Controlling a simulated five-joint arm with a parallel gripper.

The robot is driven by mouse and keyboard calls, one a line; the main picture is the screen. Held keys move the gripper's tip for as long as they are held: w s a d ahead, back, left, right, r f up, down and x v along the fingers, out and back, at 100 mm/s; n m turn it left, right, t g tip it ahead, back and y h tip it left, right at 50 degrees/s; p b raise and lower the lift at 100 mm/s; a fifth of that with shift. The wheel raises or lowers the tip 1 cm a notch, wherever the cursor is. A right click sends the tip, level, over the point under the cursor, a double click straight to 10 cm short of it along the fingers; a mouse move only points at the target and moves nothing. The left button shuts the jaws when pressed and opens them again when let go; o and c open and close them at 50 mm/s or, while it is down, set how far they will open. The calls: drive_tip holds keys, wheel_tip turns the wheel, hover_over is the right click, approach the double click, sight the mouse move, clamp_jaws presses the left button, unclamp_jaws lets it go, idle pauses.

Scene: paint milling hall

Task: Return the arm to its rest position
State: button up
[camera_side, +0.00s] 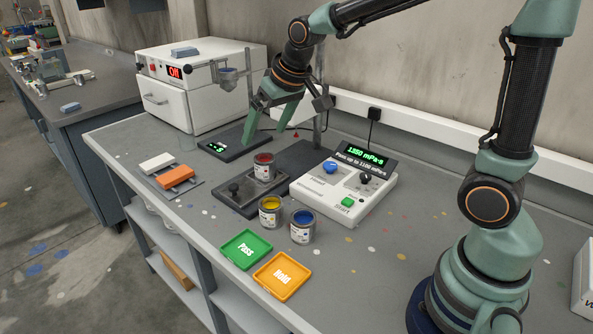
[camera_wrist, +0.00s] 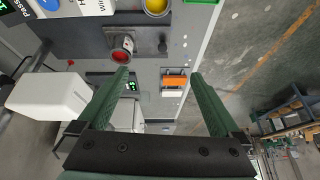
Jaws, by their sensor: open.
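My gripper (camera_side: 268,118) hangs above the back of the bench, beside the white oven-like box, with its green fingers spread and nothing between them. In the wrist view my gripper (camera_wrist: 160,75) also shows both fingers wide apart and empty. A can with red paint (camera_side: 264,167) stands on a dark plate (camera_side: 238,203), below and in front of the fingers and apart from them. It also shows in the wrist view (camera_wrist: 122,50). A yellow paint can (camera_side: 270,212) and a blue paint can (camera_side: 302,227) stand on the bench in front of the plate.
The white box (camera_side: 185,95) reads "Off". A control unit (camera_side: 343,190) has a display (camera_side: 367,155) reading 1350 mPa·s, "Pass up to 1100". A green Pass tray (camera_side: 246,250) and orange Hold tray (camera_side: 282,275) lie near the front edge. Orange and white blocks (camera_side: 176,177) lie left.

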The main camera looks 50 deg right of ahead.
drive_tip(key=s+d+r+n, duration=0.1)
drive_tip(key=s+r, duration=0.1)
drive_tip(key=s, duration=1.3)
drive_tip(key=shift+s+d, duration=0.3)
drive_tip(key=shift+s, duration=0.05)
